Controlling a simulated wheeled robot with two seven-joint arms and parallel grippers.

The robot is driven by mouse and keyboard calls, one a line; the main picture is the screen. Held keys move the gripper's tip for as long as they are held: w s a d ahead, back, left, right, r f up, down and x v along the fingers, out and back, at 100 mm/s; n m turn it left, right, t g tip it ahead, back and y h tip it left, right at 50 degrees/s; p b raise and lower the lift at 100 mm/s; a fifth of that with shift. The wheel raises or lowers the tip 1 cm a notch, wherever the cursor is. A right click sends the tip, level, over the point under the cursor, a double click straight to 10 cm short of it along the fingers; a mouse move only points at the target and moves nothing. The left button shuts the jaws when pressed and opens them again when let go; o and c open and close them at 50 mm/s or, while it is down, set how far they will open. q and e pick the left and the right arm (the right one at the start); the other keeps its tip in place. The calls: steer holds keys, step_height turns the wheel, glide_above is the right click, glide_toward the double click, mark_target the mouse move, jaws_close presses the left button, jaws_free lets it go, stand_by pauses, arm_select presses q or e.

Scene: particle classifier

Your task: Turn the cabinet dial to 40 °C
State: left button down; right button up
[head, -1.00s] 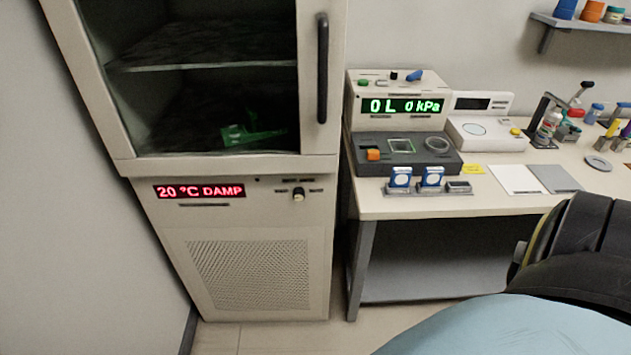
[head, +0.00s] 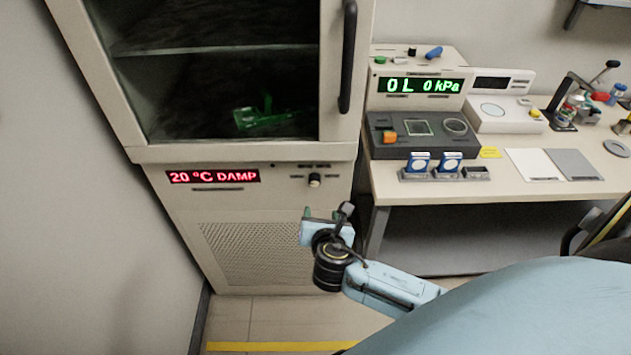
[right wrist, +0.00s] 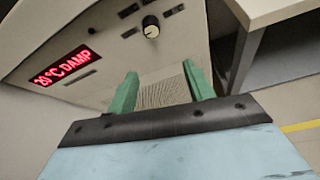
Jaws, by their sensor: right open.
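The cabinet (head: 250,150) stands at the left, with its glass door closed. Its red display (head: 213,176) reads "20 °C DAMP". My left gripper is not in view.
A bench (head: 400,189) stands right of the cabinet, its edge close to my right arm. It holds a device with a green display (head: 421,86), a dark tray block (head: 380,152) and blue-white holders (head: 420,162). The floor before the cabinet is clear.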

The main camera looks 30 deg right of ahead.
mark_target(315, 183)
arm_select(q)
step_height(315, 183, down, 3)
steer(key=b, duration=0.3)
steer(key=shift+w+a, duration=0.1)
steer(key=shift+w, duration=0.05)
arm_select(e)
steer(key=shift+n+t, duration=0.3)
steer(key=shift+n, duration=0.1)
steer(key=x, duration=0.4)
steer(key=r+x, duration=0.1)
steer(key=x, duration=0.3)
steer(key=r+x, duration=0.1)
steer(key=x, duration=0.4)
steer(key=shift+w+d, duration=0.1)
steer(key=shift+w, duration=0.3)
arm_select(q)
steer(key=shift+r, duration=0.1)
arm_select(e)
steer(key=shift+c, duration=0.4)
steer(key=c, duration=0.9)
